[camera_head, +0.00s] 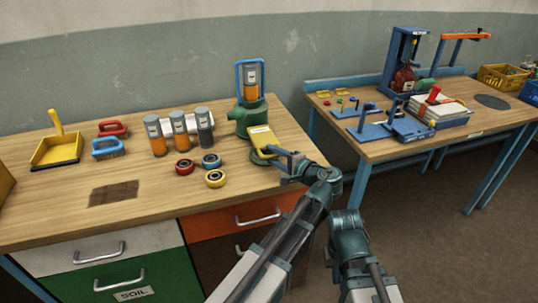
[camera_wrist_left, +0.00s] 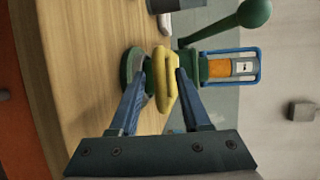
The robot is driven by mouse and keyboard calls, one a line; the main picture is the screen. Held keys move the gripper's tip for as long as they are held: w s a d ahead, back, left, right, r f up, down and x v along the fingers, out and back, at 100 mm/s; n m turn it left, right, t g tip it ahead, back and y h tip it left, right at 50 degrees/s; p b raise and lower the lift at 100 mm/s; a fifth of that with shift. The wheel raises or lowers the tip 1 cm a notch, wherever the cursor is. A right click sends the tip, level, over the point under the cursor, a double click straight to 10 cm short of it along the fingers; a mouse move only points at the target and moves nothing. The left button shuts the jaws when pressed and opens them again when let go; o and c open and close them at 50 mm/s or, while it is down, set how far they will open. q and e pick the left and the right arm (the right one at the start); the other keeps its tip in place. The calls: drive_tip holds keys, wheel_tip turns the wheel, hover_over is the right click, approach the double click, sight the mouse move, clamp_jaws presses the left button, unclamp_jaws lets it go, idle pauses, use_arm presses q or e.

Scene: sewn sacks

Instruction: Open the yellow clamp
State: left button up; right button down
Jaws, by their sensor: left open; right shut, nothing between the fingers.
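The yellow clamp (camera_head: 263,138) is at the front of a green device (camera_head: 250,115) near the right end of the left workbench. In the left wrist view the clamp (camera_wrist_left: 161,92) looks like a rounded yellow loop beside a round dark green part (camera_wrist_left: 130,66). My left gripper (camera_head: 274,155) is open at the clamp. In the left wrist view my left gripper's blue fingers (camera_wrist_left: 162,70) stand on either side of the yellow loop; contact cannot be made out. My right arm shows at lower centre in the head view, but its fingers do not show.
The green device holds an orange canister (camera_head: 251,82) in a blue frame (camera_head: 238,80). Several canisters (camera_head: 157,135) and rings (camera_head: 215,179) stand left of it. A yellow dustpan (camera_head: 56,151) lies farther left. A second workbench (camera_head: 385,150) stands right, across a gap.

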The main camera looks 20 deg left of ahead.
use_arm(q)
clamp_jaws()
idle(1.4)
